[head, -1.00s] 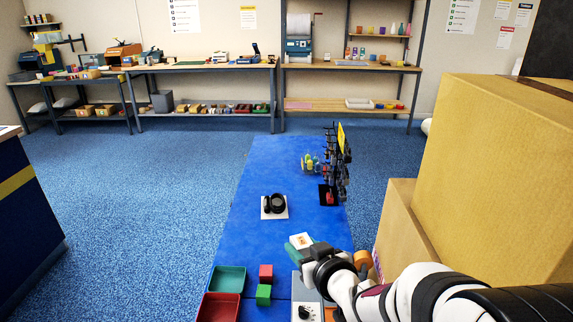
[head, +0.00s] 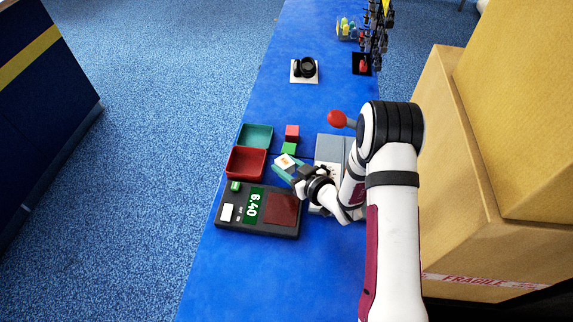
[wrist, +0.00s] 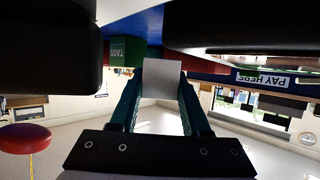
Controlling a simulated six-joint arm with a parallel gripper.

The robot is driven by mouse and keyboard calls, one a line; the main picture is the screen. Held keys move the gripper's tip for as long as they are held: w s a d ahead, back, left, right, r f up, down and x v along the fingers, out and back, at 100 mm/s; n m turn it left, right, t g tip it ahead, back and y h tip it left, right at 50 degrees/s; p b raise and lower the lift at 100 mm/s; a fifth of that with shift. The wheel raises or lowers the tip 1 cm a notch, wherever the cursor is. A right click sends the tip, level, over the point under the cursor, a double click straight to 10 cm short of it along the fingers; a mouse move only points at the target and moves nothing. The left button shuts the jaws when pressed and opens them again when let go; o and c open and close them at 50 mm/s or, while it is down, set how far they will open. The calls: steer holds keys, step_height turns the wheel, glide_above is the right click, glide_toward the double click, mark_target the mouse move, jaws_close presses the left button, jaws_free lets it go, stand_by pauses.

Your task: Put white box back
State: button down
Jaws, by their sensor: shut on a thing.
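The white box (head: 286,160) is small and has an orange mark on its face. It is held at the tip of my gripper (head: 284,168), whose teal fingers are shut on it. In the wrist view the white box (wrist: 162,72) shows as a pale block between the two fingertips. In the head view it appears just right of the red tray (head: 235,173) and just in front of the green cube (head: 289,148). Its height above the blue table cannot be told.
A dark scale (head: 228,228) reading 6.40 lies in front of the trays. A green tray (head: 258,135) and red cube (head: 292,131) stand behind. A grey box (head: 330,148) is close right. A red ball (head: 336,118) sits beside my arm. Large cartons (head: 455,190) fill the right.

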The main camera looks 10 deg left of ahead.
steer(key=shift+f, duration=0.15)
steer(key=shift+f, duration=0.45)
steer(key=shift+c, duration=1.8)
jaws_free()
